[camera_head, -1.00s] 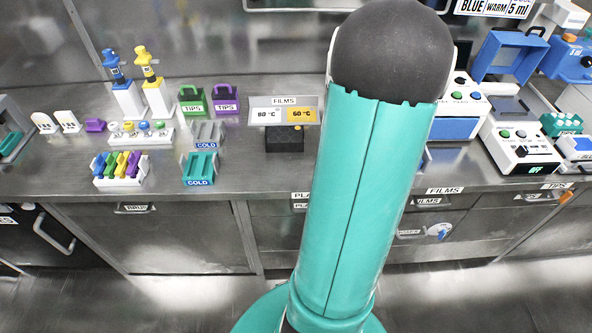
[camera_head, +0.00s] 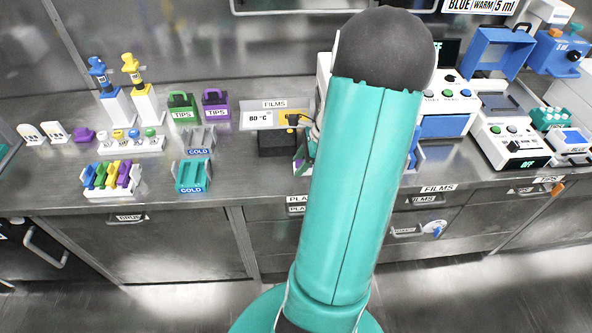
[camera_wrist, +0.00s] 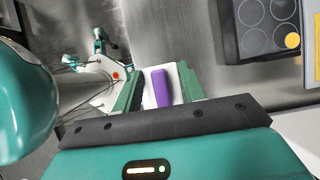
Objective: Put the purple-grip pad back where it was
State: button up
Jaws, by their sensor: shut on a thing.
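The pad, a white piece with a purple grip (camera_wrist: 161,88), is between the two green fingers of my gripper (camera_wrist: 160,90) in the wrist view. My gripper is shut on it. The pad's underside and what lies beneath it are hidden. In the head view my arm covers most of the gripper; a part of it shows just right of a black block (camera_head: 277,144), above the counter. The wrist view shows this block (camera_wrist: 258,28) at the upper right, with round wells and a yellow disc, apart from the fingers.
A FILMS sign (camera_head: 262,118) stands behind the block. Left are tip boxes (camera_head: 183,111), COLD racks (camera_head: 191,178), pipettes on stands (camera_head: 145,104) and a coloured tube rack (camera_head: 110,180). White devices (camera_head: 508,141) stand right. Bare steel counter (camera_head: 240,185) lies in front of the block.

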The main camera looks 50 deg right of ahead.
aim_at(296, 179)
jog(key=shift+w+f, duration=0.5)
jog(key=shift+f, duration=0.05)
jog(key=shift+w+a+f, duration=0.1)
jog(key=shift+w+f, duration=0.05)
jog(key=shift+f, duration=0.7)
jog(key=shift+w+a+f, duration=0.1)
jog(key=shift+f, duration=0.75)
jog(key=shift+d+f, duration=0.1)
jog(key=shift+f, duration=0.05)
jog(key=o, duration=1.3)
jog(key=v, duration=1.2)
